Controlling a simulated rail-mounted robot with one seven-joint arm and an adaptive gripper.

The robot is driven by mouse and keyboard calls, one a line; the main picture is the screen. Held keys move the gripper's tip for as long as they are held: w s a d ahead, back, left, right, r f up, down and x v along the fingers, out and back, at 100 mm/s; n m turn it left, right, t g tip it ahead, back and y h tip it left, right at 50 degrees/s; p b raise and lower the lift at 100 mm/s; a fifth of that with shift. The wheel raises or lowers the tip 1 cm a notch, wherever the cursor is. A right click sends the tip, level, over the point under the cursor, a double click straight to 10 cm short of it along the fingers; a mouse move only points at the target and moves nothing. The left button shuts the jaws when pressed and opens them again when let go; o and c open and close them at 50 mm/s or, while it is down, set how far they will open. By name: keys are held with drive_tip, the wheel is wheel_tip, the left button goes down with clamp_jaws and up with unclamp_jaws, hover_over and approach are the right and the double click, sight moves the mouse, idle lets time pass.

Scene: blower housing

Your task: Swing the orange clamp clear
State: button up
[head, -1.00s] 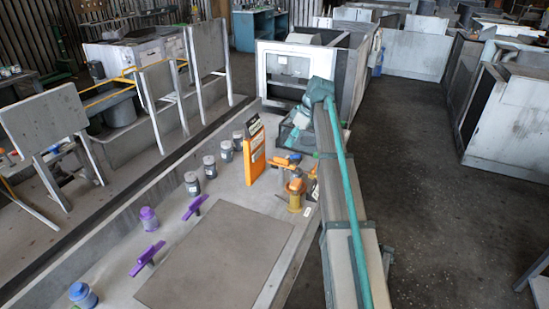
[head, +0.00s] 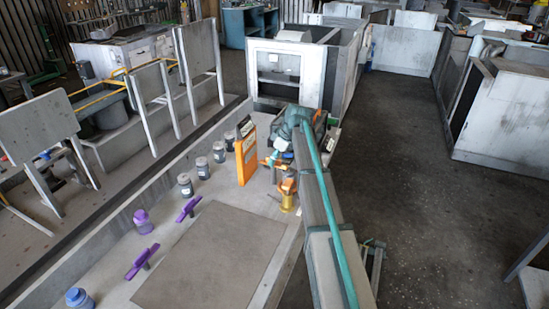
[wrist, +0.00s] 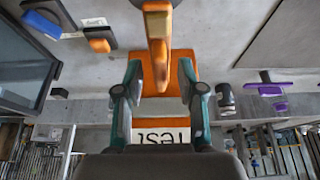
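The orange clamp (head: 287,187) stands at the right edge of the bench in the head view, on a brass-coloured base, partly behind my arm. In the wrist view an orange bar (wrist: 157,35) with a pale top, apparently the clamp's arm, comes down between my fingers. My gripper (wrist: 160,77) is open, one finger on each side of the bar, with gaps visible; I see no contact. In the head view my gripper (head: 272,160) is small and partly hidden beside the clamp. An orange panel marked "TEST" (head: 246,155) stands just left of it; it shows behind the bar in the wrist view (wrist: 185,90).
Several grey jars (head: 185,186) line the bench's left side. Purple handles (head: 142,262), a purple-capped jar (head: 143,222) and a blue-capped jar (head: 79,299) stand nearer. A flat brown plate (head: 215,255) covers the near bench. A blue part (wrist: 42,23) shows left in the wrist view.

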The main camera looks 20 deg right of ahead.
drive_tip(key=shift+c, duration=0.3)
clamp_jaws()
drive_tip(key=shift+m, duration=0.4)
drive_tip(key=m, duration=0.2)
drive_tip(key=m+t+h+b, duration=0.1)
drive_tip(key=shift+s+a+m, duration=0.15)
drive_tip(key=shift+m, duration=0.25)
drive_tip(key=m+h, duration=0.2)
drive_tip(key=m, duration=0.2)
drive_tip(key=shift+m+t, duration=0.3)
drive_tip(key=shift+t, duration=0.1)
drive_tip(key=m+h, duration=0.1)
drive_tip(key=m, duration=0.3)
drive_tip(key=shift+a+h, duration=0.15)
drive_tip(key=shift+h, duration=0.25)
drive_tip(key=shift+m+g+h, duration=0.4)
drive_tip(key=shift+m+h, duration=0.3)
drive_tip(key=shift+m, duration=1.4)
